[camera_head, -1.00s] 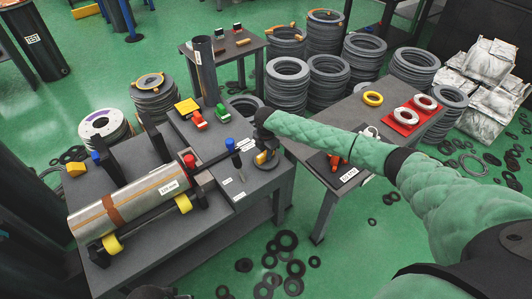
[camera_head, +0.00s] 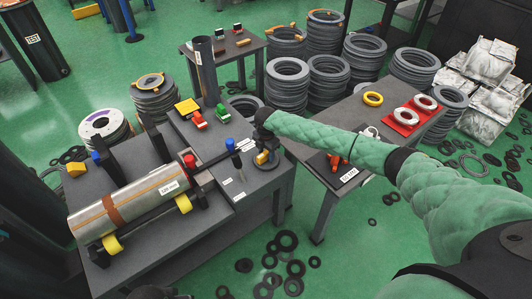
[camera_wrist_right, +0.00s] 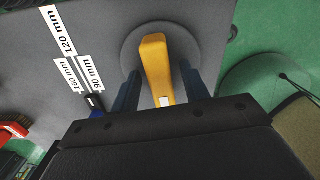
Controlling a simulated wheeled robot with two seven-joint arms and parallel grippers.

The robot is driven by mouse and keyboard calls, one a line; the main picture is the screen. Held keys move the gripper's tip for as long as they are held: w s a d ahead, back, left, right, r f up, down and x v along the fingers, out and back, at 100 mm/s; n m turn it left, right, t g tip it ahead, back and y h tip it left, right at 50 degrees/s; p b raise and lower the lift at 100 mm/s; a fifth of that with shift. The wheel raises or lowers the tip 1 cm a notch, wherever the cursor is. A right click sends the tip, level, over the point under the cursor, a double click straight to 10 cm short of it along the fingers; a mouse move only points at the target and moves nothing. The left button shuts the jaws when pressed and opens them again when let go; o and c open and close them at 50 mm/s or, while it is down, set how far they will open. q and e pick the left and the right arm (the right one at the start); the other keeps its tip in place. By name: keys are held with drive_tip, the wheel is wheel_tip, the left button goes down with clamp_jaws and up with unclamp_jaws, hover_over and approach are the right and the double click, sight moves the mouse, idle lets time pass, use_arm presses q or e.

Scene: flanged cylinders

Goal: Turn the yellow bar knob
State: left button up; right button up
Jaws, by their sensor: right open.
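The yellow bar knob (camera_wrist_right: 156,65) stands on a round grey disc (camera_wrist_right: 160,42) on the workbench top, and its bar runs up the right wrist view. It also shows in the head view (camera_head: 264,158), partly hidden by my right gripper (camera_head: 264,146). In the right wrist view my right gripper (camera_wrist_right: 161,92) is open, with one dark finger on each side of the bar. A narrow gap seems to show on both sides; I cannot tell whether a finger touches.
Size labels (camera_wrist_right: 65,45) lie left of the knob. A silver cylinder (camera_head: 140,198) rests on rollers at the bench's left. A blue-topped post (camera_head: 231,146) stands close to my right gripper. A side table (camera_head: 345,130) holds rings; tyre-like stacks (camera_head: 287,85) stand behind.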

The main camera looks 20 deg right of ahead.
sight(266, 152)
drive_tip(key=shift+r, duration=0.1)
wheel_tip(266, 152, up, 6)
drive_tip(key=shift+r+b, duration=0.2)
drive_tip(key=shift+b, duration=0.45)
drive_tip(key=shift+r, duration=0.55)
use_arm(q)
drive_tip(key=shift+w+d+f+t, duration=0.2)
drive_tip(key=shift+d+f, duration=0.25)
drive_tip(key=shift+f, duration=0.2)
drive_tip(key=shift+w+d+f+t, duration=0.1)
drive_tip(key=shift+w+d+f, duration=0.1)
drive_tip(key=shift+d+f, duration=0.3)
drive_tip(key=shift+a, duration=0.1)
drive_tip(key=shift+r, duration=0.1)
